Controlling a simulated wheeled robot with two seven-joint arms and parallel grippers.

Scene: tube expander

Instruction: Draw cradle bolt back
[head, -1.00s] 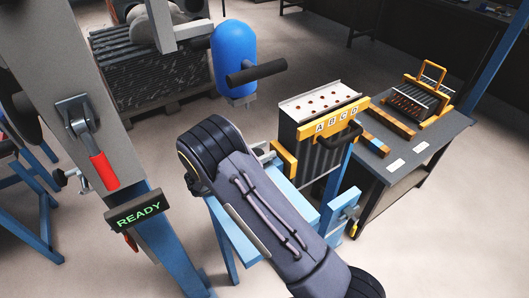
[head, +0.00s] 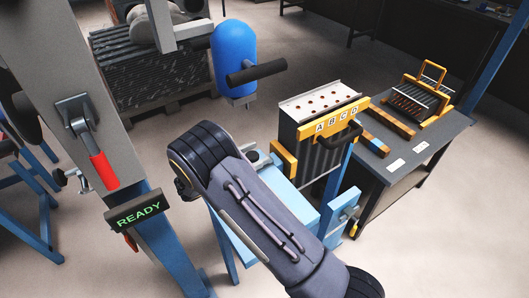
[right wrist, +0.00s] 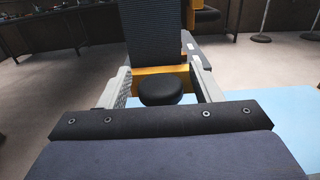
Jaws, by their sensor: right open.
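A round black knob (right wrist: 160,91) shows in the right wrist view, in front of a yellow bracket; it appears to be the cradle bolt's head. My right gripper (right wrist: 160,77) is open, with one pale finger on each side of the knob. I see gaps beside the knob, so the fingers do not appear to grip it. In the head view my right arm covers the knob and most of the gripper. The yellow cradle (head: 284,160) holds a dark finned block (head: 318,150) with a perforated top and an A B C D label. My left gripper is not in view.
A light-blue stand (head: 283,196) carries the cradle. A grey post at left holds a red-handled lever (head: 103,170) and a READY display (head: 139,211). A blue tank (head: 233,55) stands behind. A dark table (head: 430,135) at right bears a yellow-handled rack (head: 420,98).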

